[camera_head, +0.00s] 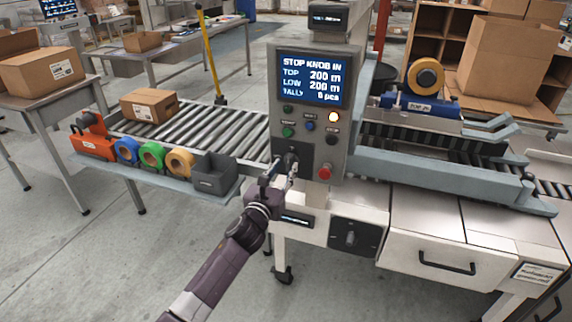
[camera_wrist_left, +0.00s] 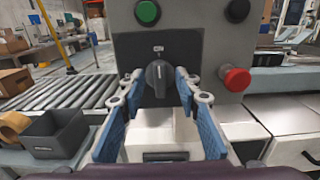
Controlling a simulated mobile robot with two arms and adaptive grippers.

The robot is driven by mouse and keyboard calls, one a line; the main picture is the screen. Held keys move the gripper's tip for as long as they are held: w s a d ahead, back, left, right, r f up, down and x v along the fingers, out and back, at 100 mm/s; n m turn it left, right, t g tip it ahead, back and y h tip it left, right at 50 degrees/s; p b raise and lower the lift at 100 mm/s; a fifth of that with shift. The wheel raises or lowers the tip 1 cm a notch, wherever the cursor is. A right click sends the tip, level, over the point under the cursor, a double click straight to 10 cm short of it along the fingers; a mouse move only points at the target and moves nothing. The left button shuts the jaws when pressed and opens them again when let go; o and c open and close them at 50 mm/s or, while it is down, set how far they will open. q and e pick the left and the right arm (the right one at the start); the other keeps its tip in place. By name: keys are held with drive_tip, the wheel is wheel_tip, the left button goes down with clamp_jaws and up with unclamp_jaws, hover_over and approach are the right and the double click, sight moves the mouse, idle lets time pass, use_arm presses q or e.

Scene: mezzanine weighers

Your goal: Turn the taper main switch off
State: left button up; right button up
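A black rotary knob (camera_wrist_left: 158,80) sits on a black plate on the taper's grey control panel. A small white label above it seems to read "ON", and the knob's ridge stands about upright. My left gripper (camera_wrist_left: 160,92) is open, its blue-padded fingers on either side of the knob. I cannot tell whether they touch it. In the head view my left gripper (camera_head: 279,178) reaches the panel and partly hides the knob (camera_head: 291,157). A second black rotary switch (camera_head: 350,238) is on the cabinet front below. My right gripper is not in view.
A red stop button (camera_head: 325,172) is right of the knob; a green button (camera_head: 288,132) is above it. The screen (camera_head: 312,79) reads "STOP KNOB IN". A grey bin (camera_head: 213,175) and tape rolls (camera_head: 152,155) stand on a shelf left, before the roller conveyor (camera_head: 190,115).

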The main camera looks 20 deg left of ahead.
sight(290, 162)
use_arm(q)
drive_tip(key=shift+w, duration=1.3)
drive_tip(key=c, duration=0.7)
clamp_jaws()
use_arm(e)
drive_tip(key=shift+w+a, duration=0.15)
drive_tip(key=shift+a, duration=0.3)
